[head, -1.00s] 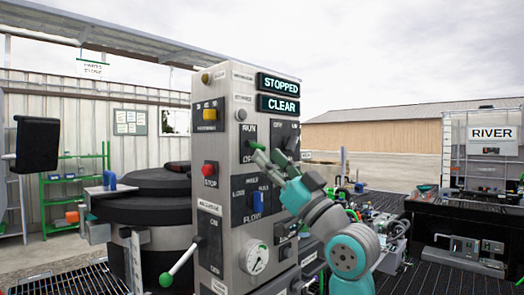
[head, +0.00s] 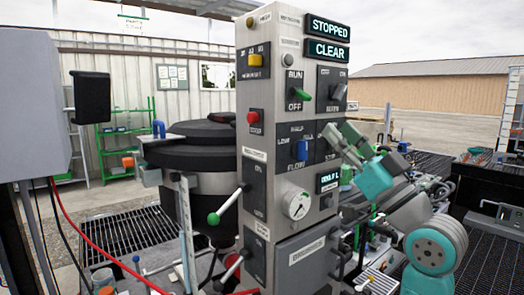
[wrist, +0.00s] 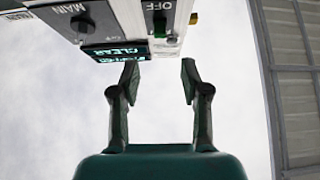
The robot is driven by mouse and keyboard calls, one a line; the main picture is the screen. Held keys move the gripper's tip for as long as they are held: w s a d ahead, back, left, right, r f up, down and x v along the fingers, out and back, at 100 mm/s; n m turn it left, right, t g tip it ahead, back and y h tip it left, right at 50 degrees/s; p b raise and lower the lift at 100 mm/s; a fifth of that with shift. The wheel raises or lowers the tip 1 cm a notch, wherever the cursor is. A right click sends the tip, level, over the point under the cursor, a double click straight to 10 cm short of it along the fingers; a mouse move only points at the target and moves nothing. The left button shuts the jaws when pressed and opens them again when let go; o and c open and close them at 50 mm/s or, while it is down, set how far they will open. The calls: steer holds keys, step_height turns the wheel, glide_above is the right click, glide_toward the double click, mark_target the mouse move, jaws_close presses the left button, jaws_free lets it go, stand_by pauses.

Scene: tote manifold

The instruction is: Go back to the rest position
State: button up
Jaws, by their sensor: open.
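My gripper (head: 354,142) is open and empty, in front of the right part of the grey control panel (head: 260,100) in the head view. In the wrist view, my gripper (wrist: 158,85) shows two parted fingers with only sky between them. The panel's upper part (wrist: 120,12) with knobs and a lit display stands beyond the fingertips. The panel displays read STOPPED (head: 328,28) and CLEAR (head: 327,50). The green RUN/OFF knob (head: 302,94) is on the panel face. My gripper hides some of the panel's right side; whether it touches the panel is not clear.
A black round vessel (head: 200,150) stands left of the panel. A green-knobbed lever (head: 214,218) juts out from the panel's lower left. A grey box (head: 30,110) with cables stands at the far left. Green shelves (head: 125,150) are behind. Open sky is above my gripper.

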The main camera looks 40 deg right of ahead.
steer(key=w+a+f+m+g+h, duration=0.1)
steer(key=a+f+m+h, duration=0.1)
steer(key=f, duration=0.8)
steer(key=w+a+f+m+g+h, duration=0.1)
steer(key=a+f+m+g+h, duration=0.15)
steer(key=f, duration=0.75)
steer(key=w+a+f+m+g+h, duration=0.1)
steer(key=f+m, duration=0.2)
steer(key=f, duration=0.6)
steer(key=s+a+f+n+g, duration=0.1)
steer(key=s+a+f, duration=0.3)
steer(key=f, duration=0.4)
steer(key=s+a+f+g, duration=0.1)
steer(key=s+a+f, duration=0.3)
steer(key=f, duration=0.4)
steer(key=s+a+f+n+g+y, duration=0.1)
steer(key=s+a+f+n, duration=0.1)
steer(key=s, duration=0.6)
steer(key=s+a+f+n+g+y, duration=0.2)
steer(key=s+a+f, duration=0.3)
steer(key=s, duration=0.4)
steer(key=s+a+f+n+g+y, duration=0.1)
steer(key=s+a+f+n, duration=0.1)
steer(key=s, duration=0.6)
steer(key=shift+s+a+f+y, duration=0.3)
steer(key=shift+a+f+y, duration=0.05)
steer(key=shift+a+f, duration=0.4)
